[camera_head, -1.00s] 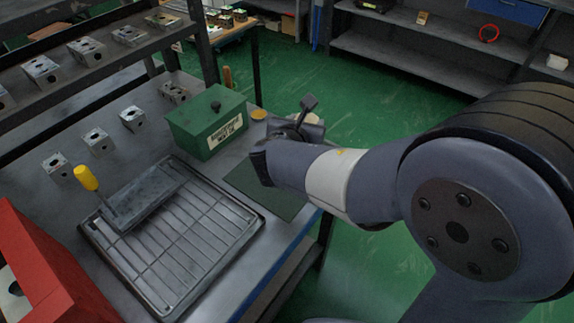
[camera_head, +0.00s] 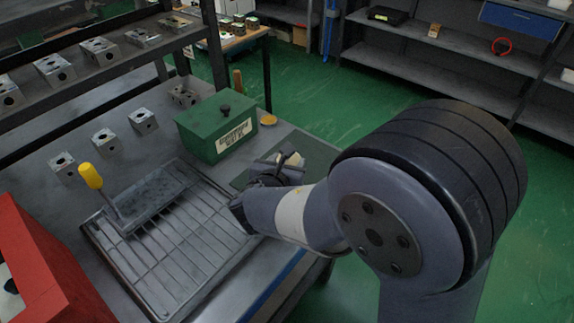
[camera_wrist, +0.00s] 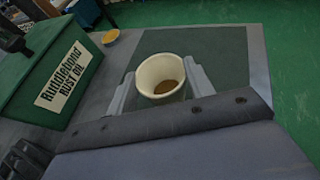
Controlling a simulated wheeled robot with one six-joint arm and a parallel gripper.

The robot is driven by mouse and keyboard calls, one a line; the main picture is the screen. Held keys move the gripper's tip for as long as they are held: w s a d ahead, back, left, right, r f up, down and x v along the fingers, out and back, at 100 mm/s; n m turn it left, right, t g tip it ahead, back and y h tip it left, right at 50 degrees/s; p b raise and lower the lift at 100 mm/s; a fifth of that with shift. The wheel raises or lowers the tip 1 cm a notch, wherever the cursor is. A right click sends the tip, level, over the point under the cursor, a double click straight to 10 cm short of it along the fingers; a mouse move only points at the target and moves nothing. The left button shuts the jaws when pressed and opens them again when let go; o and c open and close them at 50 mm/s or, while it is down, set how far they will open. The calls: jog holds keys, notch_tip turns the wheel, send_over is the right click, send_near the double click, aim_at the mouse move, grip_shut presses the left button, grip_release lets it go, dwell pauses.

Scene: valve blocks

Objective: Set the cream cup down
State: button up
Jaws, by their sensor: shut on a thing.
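The cream cup (camera_wrist: 148,76) is held upright between the two fingers of my gripper (camera_wrist: 162,82) in the wrist view. Brown contents show inside it. My gripper is shut on the cup's sides. In the head view my gripper (camera_head: 279,166) is over the dark green mat (camera_head: 318,152), and a cream bit of the cup (camera_head: 293,160) shows behind the jaws. The mat also lies around and behind the cup in the wrist view (camera_wrist: 222,58). Whether the cup's base touches the mat is hidden.
A green Rust Oil box (camera_head: 205,128) stands left of the mat, with a small yellow dish (camera_head: 268,119) behind it. A drain tray (camera_head: 160,285) with a yellow-handled tool (camera_head: 90,176) lies at front left. Several metal valve blocks (camera_head: 143,121) stand behind.

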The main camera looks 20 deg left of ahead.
jog(key=shift+f, duration=0.1)
jog(key=shift+f, duration=0.1)
jog(key=o, duration=0.6)
jog(key=shift+f, duration=0.1)
jog(key=o, duration=0.4)
jog(key=shift+o, duration=0.2)
jog(key=shift+r, duration=0.3)
jog(key=p+v, duration=0.1)
jog(key=v, duration=1.1)
jog(key=shift+f, duration=0.15)
